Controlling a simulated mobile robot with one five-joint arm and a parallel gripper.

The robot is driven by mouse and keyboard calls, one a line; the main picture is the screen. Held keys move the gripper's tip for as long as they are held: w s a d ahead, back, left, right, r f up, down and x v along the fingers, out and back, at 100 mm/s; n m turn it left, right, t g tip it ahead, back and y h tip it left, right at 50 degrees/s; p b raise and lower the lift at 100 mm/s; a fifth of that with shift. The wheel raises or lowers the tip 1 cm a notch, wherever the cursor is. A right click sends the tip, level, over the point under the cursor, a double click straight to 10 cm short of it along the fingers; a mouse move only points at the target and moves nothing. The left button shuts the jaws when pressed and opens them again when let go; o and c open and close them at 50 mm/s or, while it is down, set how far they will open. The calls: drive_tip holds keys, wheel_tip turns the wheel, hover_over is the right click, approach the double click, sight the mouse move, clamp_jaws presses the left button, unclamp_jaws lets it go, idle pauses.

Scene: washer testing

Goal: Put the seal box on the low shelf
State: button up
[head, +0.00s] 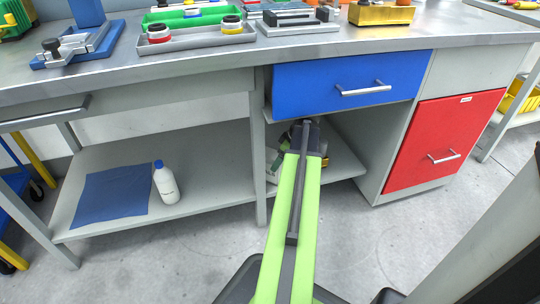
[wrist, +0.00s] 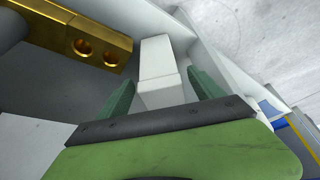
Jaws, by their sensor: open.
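A pale, whitish box (wrist: 160,68), which looks like the seal box, sits between the green fingers of my gripper (wrist: 161,80) in the wrist view. My gripper is open, with one finger on each side of the box; the picture does not settle whether either touches it. In the head view my arm reaches into the open bay under the blue drawer, above the grey low shelf (head: 345,162). My arm hides most of the gripper and the box there. The box appears to rest on or just above the shelf near its edge.
A brass block with two holes (wrist: 100,45) lies left of the box. The blue drawer (head: 345,85) hangs above the bay, with a red cabinet front (head: 442,138) at right. The left shelf (head: 215,175) holds a blue cloth (head: 112,192) and a white bottle (head: 166,184).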

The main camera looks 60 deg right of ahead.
drive_tip(key=s, duration=0.7)
drive_tip(key=shift+s+d, duration=0.35)
